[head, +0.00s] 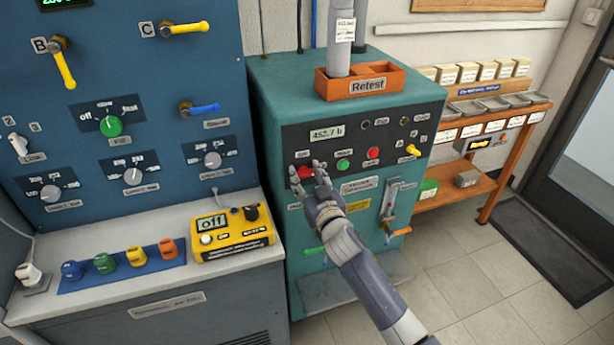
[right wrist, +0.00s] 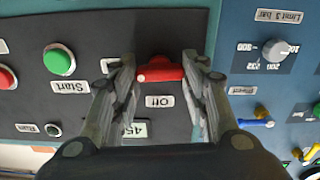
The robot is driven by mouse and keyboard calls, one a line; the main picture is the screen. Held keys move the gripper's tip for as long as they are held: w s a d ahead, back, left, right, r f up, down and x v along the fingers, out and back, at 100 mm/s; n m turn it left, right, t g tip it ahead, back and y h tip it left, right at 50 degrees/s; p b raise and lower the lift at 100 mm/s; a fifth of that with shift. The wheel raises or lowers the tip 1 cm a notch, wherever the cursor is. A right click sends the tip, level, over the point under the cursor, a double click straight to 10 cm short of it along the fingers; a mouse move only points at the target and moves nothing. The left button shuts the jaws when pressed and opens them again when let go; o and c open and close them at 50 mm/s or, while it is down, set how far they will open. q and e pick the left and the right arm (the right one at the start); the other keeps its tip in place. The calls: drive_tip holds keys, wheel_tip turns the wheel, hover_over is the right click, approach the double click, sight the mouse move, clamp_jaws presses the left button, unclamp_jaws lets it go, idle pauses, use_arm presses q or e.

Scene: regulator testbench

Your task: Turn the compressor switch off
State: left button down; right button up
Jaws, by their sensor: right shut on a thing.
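The compressor switch (right wrist: 160,70) is a red rotary handle on the dark panel of the teal cabinet (head: 268,110). In the right wrist view, which is upside down, it lies about level with a pale dot at its left end. An "Off" label (right wrist: 160,101) shows below it there; another label to its left is partly covered by a finger. My right gripper (head: 312,170) is at the switch, shut on it with one finger at each end. In the head view its fingers partly cover the red switch (head: 301,174). My left gripper is out of view.
A green Start button (right wrist: 60,62) and a red button (head: 373,153) sit beside the switch. An orange tray labelled Retest (head: 368,86) stands on the cabinet. A yellow device (head: 232,240) lies on the bench at left.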

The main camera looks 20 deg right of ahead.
drive_tip(key=n, duration=0.3)
drive_tip(key=shift+n+p, duration=0.3)
drive_tip(key=shift+n, duration=0.1)
drive_tip(key=n, duration=0.4)
drive_tip(key=shift+a+n, duration=0.15)
drive_tip(key=shift+n, duration=0.15)
drive_tip(key=n, duration=0.4)
drive_tip(key=shift+f+n+p, duration=0.15)
drive_tip(key=shift+n+p, duration=0.15)
drive_tip(key=shift+p, duration=0.05)
drive_tip(key=shift+a+f+n, duration=0.1)
drive_tip(key=shift+f+n, duration=0.05)
drive_tip(key=shift+n, duration=1.95)
drive_tip(key=o, duration=1.1)
drive_tip(key=shift+s, duration=0.1)
